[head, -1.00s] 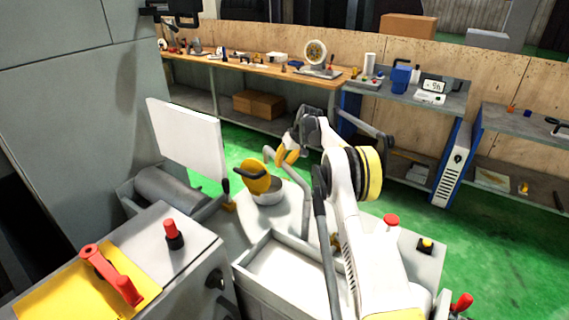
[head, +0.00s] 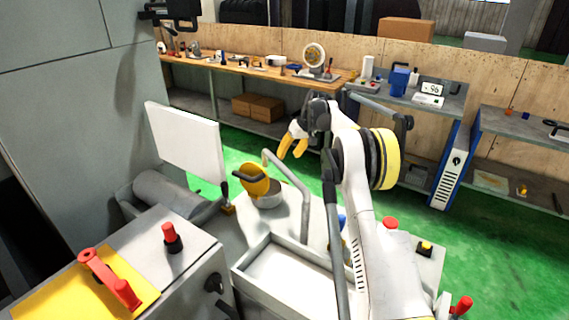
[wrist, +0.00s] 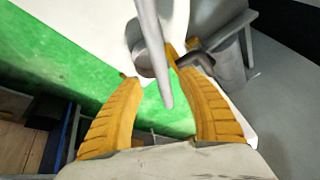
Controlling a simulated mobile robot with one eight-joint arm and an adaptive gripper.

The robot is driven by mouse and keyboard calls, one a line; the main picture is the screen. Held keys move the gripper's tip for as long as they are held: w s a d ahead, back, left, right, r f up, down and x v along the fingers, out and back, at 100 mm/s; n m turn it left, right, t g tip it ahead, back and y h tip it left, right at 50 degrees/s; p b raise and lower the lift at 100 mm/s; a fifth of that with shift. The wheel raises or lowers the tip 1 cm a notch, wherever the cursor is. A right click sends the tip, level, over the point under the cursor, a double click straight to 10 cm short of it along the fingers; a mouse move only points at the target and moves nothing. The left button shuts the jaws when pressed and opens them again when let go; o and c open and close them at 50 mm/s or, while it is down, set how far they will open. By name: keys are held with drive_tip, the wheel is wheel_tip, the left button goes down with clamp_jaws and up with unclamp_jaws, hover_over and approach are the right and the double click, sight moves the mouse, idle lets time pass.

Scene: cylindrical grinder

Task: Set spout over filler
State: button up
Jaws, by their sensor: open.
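The spout (head: 288,178) is a grey bent pipe rising from the white machine top. In the head view its free end appears above the filler (head: 268,199), a short grey cylinder. A yellow round lid (head: 254,180) with a dark handle stands tilted up beside the filler. My gripper (head: 291,148) is open and empty, just right of and above the spout's bend. In the wrist view the spout (wrist: 153,45) runs down between the spread yellow fingers (wrist: 166,105), apart from both. The filler (wrist: 146,60) is partly hidden behind it.
A white panel (head: 185,140) stands left of the filler. An open tray (head: 280,280) lies in front. A red button (head: 390,222) and a red-handled yellow cover (head: 85,290) are nearby. Workbenches (head: 250,75) line the back; green floor lies between.

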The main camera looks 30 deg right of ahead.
drive_tip(key=shift+v, duration=2.1)
drive_tip(key=s+a+r+h+b, duration=0.1)
drive_tip(key=s+a+r+b, duration=0.1)
drive_tip(key=s+a+r, duration=0.8)
drive_tip(key=s+a+r+t+b, duration=0.1)
drive_tip(key=s+a+r+b, duration=0.1)
drive_tip(key=s+a, duration=0.75)
drive_tip(key=s+a+f+b, duration=0.1)
drive_tip(key=s+f, duration=0.3)
drive_tip(key=s, duration=0.4)
drive_tip(key=s+a+f+t+h+b, duration=0.1)
drive_tip(key=s+a+f, duration=0.2)
drive_tip(key=s, duration=0.6)
drive_tip(key=s+a+f, duration=0.2)
drive_tip(key=s+f, duration=0.3)
drive_tip(key=s, duration=0.3)
drive_tip(key=shift+s+a+t+b, duration=0.2)
drive_tip(key=shift+s+t+b, duration=0.1)
drive_tip(key=shift+t+b, duration=0.1)
